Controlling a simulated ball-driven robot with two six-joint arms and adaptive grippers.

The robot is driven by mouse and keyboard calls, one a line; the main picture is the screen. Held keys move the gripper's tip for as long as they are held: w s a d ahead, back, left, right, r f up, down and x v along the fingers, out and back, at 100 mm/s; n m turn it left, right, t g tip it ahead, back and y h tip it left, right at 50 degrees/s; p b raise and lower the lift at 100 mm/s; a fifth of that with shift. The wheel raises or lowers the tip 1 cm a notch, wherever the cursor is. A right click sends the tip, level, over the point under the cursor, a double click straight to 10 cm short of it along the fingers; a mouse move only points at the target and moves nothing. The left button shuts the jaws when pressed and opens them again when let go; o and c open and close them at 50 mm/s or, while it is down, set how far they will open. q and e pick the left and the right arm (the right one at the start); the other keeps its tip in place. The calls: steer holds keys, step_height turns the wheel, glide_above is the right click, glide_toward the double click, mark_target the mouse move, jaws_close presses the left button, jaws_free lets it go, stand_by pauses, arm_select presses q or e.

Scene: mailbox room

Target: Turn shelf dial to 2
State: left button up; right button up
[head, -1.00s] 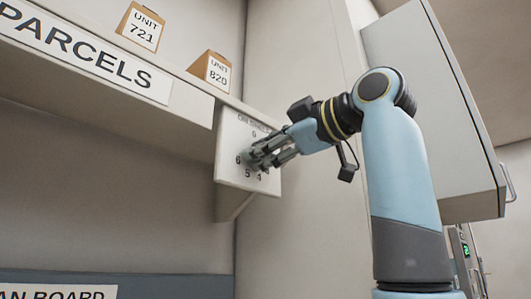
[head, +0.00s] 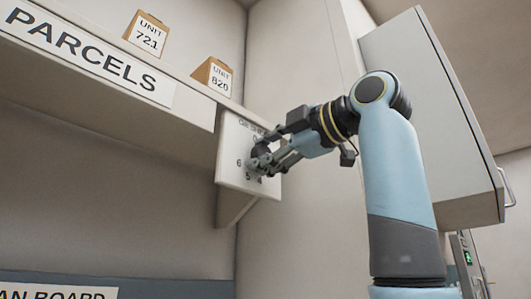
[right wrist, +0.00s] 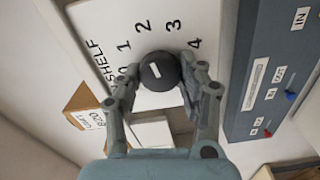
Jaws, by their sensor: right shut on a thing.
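The shelf dial (right wrist: 159,72) is a dark round knob with a short white mark, on a white plate (right wrist: 92,22) printed SHELF and digits. In the right wrist view the digits 1, 2, 3 and 4 show around the knob's far side. The mark lies near the knob's middle, and I cannot tell exactly which digit it points to. My right gripper (right wrist: 158,88) is shut on the knob, one finger on each side. In the head view my right gripper (head: 262,160) reaches the plate from the right and covers most of the knob. My left gripper is not in view.
The plate hangs at the end of the PARCELS shelf (head: 190,106). Two brown parcels stand on it, UNIT 721 (head: 147,33) and UNIT 820 (head: 213,76). An open cabinet door (head: 440,110) is behind my right arm. A blue-grey board (right wrist: 262,70) with keys is at right in the wrist view.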

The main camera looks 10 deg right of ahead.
steer(key=shift+f, duration=0.1)
steer(key=o, duration=1.1)
steer(key=shift+o, duration=0.2)
steer(key=v, duration=1.2)
